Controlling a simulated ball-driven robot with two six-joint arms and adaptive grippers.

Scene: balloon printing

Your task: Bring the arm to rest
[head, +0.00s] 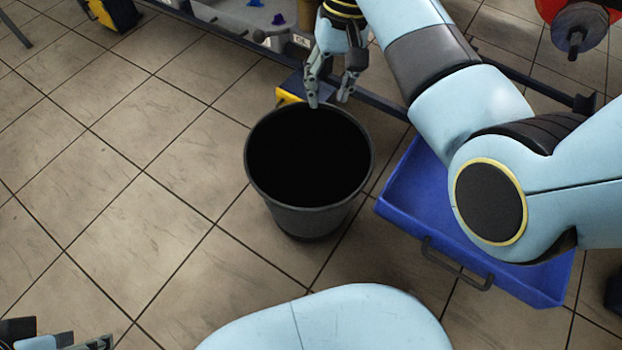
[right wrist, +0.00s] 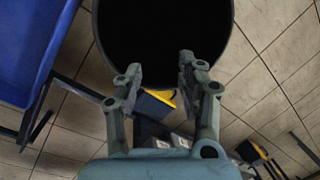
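My right gripper (head: 329,99) hangs over the far rim of a black bin (head: 310,215) in the head view. In the right wrist view the two fingers of this gripper (right wrist: 158,75) stand apart with nothing between them, and the dark bin (right wrist: 222,45) lies beyond the fingertips. My right arm reaches in from the right side of the head view. Part of my left gripper (head: 85,345) shows at the bottom left corner; its fingers are cut off by the frame edge.
A blue tray (head: 405,205) with a dark handle lies on the tiled floor, right of the bin and partly under my right arm. A yellow and blue box (head: 290,90) stands behind the bin. A frame with a dark bar (head: 385,103) runs behind.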

